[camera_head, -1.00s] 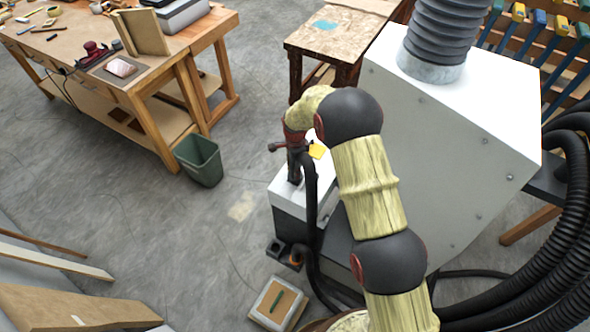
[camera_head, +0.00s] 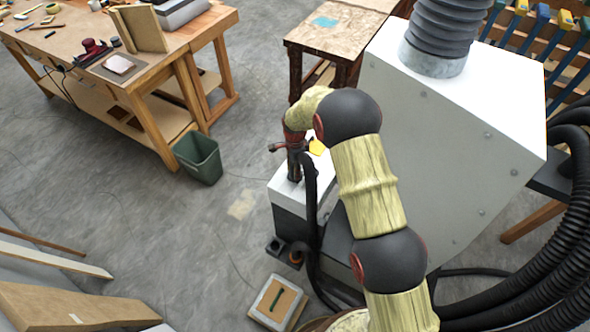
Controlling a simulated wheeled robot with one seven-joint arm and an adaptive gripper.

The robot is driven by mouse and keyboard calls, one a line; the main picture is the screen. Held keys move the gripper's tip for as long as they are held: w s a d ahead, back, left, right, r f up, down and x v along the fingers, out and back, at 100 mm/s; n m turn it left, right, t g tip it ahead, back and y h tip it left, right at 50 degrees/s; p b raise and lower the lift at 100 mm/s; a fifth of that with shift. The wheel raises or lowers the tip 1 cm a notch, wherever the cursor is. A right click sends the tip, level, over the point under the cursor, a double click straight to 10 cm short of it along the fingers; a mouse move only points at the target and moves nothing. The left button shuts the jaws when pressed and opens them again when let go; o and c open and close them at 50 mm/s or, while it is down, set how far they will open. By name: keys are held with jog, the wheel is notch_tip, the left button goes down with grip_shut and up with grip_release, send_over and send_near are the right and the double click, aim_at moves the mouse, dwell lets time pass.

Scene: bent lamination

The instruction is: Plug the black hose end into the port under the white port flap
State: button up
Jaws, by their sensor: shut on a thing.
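My gripper (camera_head: 294,172) points down at the left part of a white-topped box (camera_head: 285,188) with a dark front. It is shut on the black hose end, which is mostly hidden between the fingers. No white port flap or port can be made out; the gripper, hose and my arm cover part of the box top.
A large white machine cabinet (camera_head: 440,150) stands close on the right. Thick black ducts (camera_head: 540,265) lie at the lower right.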

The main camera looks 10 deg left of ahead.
jog(key=o, duration=1.1)
notch_tip(320, 180, up, 12)
dwell(0.5)
